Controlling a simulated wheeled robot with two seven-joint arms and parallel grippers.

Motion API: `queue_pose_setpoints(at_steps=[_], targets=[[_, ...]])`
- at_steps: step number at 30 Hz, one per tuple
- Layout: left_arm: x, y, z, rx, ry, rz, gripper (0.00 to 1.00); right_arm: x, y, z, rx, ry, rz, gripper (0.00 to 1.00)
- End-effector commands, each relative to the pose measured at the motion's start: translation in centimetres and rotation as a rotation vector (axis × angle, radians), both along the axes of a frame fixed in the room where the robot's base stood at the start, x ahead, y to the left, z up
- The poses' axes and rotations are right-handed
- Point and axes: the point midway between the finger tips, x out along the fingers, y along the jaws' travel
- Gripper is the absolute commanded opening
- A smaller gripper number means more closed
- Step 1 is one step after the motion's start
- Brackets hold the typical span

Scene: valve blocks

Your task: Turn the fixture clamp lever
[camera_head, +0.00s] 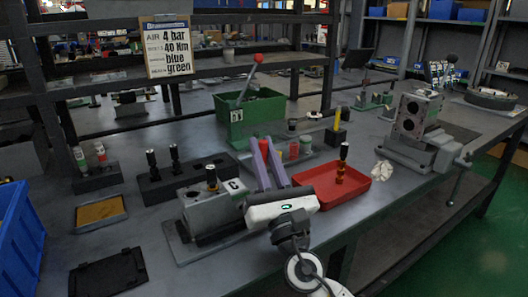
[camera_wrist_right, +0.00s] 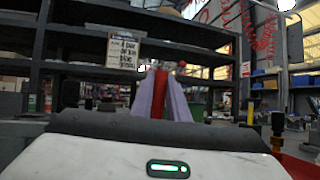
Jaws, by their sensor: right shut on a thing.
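My right gripper (camera_head: 263,143) reaches in from the bottom, with its two purple fingers pointing away. It is shut on a red upright lever handle (camera_head: 264,149), which also shows between the fingers in the right wrist view (camera_wrist_right: 160,93). The lever's lower part is hidden behind the fingers and gripper body. A second lever with a red ball knob (camera_head: 259,58) rises tilted by the green bin, beyond the gripper. My left gripper is not in view.
A grey block marked C (camera_head: 212,212) stands close left of the gripper. A red tray (camera_head: 352,190) with a dark-topped valve part (camera_head: 341,165) is close right. The green bin (camera_head: 258,114) is behind. A vise with a metal block (camera_head: 414,118) stands farther right.

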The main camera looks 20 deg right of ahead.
Motion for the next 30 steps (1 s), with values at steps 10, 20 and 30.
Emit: queue_pose_setpoints(at_steps=[10, 20, 30], targets=[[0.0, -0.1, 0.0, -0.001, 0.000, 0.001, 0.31, 0.0, 0.0, 0.0, 0.002, 0.001, 0.001, 0.33], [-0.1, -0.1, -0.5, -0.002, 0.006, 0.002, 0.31, -0.8, 0.0, -0.7, 0.002, 0.003, 0.001, 0.33], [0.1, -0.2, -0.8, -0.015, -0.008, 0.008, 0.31, -6.4, 0.0, -4.1, 0.001, 0.004, 0.003, 0.33]])
